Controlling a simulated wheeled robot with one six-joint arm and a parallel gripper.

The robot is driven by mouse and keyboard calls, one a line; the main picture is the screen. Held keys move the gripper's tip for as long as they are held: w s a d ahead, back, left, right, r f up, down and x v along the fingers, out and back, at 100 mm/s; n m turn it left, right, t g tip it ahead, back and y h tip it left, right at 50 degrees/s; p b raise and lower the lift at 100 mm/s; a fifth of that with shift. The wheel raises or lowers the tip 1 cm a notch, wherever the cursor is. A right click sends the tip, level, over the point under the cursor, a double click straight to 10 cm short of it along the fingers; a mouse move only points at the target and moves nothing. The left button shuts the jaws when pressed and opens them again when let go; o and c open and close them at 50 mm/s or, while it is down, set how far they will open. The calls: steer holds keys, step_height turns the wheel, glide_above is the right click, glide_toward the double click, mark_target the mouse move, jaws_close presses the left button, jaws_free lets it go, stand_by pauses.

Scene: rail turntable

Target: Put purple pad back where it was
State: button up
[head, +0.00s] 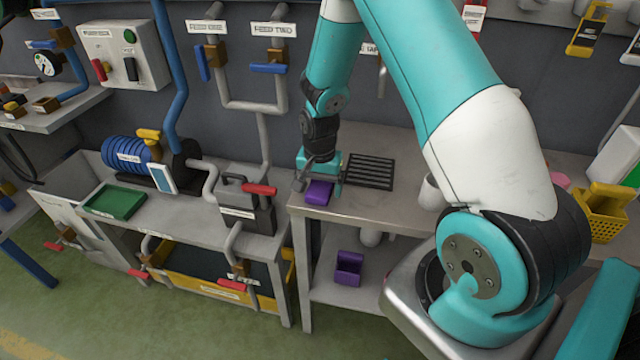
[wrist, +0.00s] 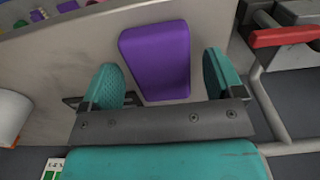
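The purple pad (head: 319,193) lies on the grey metal table (head: 398,205), near its left edge. My gripper (head: 319,181) points down right over it, partly covering it in the head view. In the wrist view the pad (wrist: 156,52) shows as a flat rounded block between and beyond the two teal fingers. My gripper (wrist: 161,84) is open, with a gap showing between each finger and the pad. A purple open holder (head: 348,268) sits on the shelf under the table.
A black slotted grate (head: 370,172) lies right of the pad, with a white cup (head: 432,192) farther right. To the left stands a bench with a dark box with a red handle (head: 246,203), a green tray (head: 117,201) and a blue motor (head: 131,151). Pipes (head: 262,103) run along the wall behind.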

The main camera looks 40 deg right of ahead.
mark_target(319, 187)
steer(key=shift+r, duration=0.1)
step_height(319, 187, up, 11)
steer(key=b, duration=0.2)
steer(key=s+a+r+n+y, duration=0.1)
steer(key=s+a+r+n, duration=0.35)
steer(key=a, duration=0.25)
steer(key=s+a+r+n+y, duration=0.1)
steer(key=s+a+r+n, duration=0.3)
steer(key=a, duration=0.3)
steer(key=s+a+r+n+y, duration=0.1)
steer(key=s+a+r+n, duration=0.1)
steer(key=s+a+n, duration=0.2)
steer(key=s+a+r+n+y, duration=0.1)
steer(key=s+a+r+n, duration=0.2)
steer(key=s, duration=0.6)
steer(key=shift+s+a+r+n, duration=0.25)
steer(key=shift+a+n, duration=0.2)
steer(key=shift+n, duration=0.6)
